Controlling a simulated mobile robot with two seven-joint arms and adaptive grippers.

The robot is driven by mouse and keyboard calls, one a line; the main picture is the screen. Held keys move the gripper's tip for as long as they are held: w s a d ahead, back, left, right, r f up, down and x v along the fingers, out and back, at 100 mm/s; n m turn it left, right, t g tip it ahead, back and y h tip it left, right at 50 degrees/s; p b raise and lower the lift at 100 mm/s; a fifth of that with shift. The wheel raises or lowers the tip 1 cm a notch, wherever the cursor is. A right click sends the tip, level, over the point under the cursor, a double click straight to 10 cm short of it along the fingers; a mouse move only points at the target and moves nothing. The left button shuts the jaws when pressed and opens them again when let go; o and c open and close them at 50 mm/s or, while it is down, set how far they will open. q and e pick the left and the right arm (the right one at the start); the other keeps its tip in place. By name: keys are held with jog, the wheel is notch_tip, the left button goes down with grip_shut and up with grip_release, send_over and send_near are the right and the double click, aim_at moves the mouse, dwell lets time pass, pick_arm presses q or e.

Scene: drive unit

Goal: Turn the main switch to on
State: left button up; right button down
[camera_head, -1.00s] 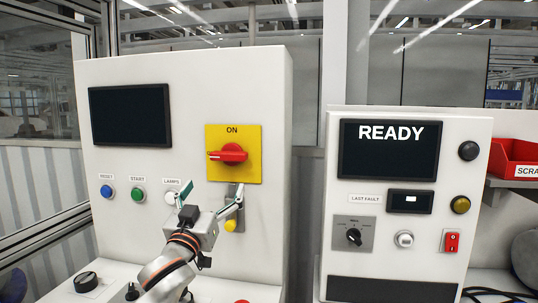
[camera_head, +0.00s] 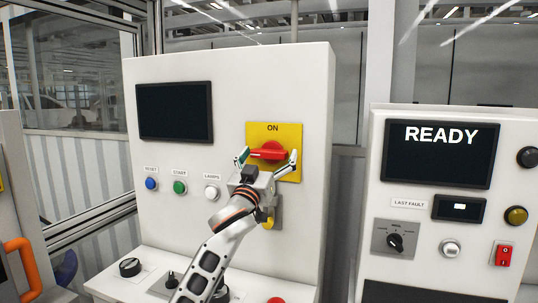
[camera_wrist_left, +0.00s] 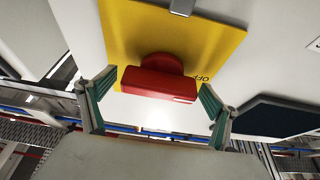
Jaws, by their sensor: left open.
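The main switch is a red rotary handle (camera_head: 269,151) on a yellow plate (camera_head: 290,132) with ON printed at its top. The handle lies horizontally. In the left wrist view the red handle (camera_wrist_left: 158,84) sits across the yellow plate (camera_wrist_left: 125,30), with OFF lettered by its right end. My left gripper (camera_head: 267,158) is open in front of the switch. Its two green-padded fingers stand on either side of the handle's ends, which show free of them in the wrist view. Whether either finger touches the handle I cannot tell. My right gripper is out of view.
Blue, green and white buttons (camera_head: 180,187) and a dark screen (camera_head: 175,111) are left of the switch. A yellow part (camera_head: 268,223) is below it, partly behind my arm. The READY panel (camera_head: 440,153) stands at right. Knobs (camera_head: 130,267) sit on the lower ledge.

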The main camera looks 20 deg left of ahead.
pick_arm(q)
jog(key=c, duration=1.1)
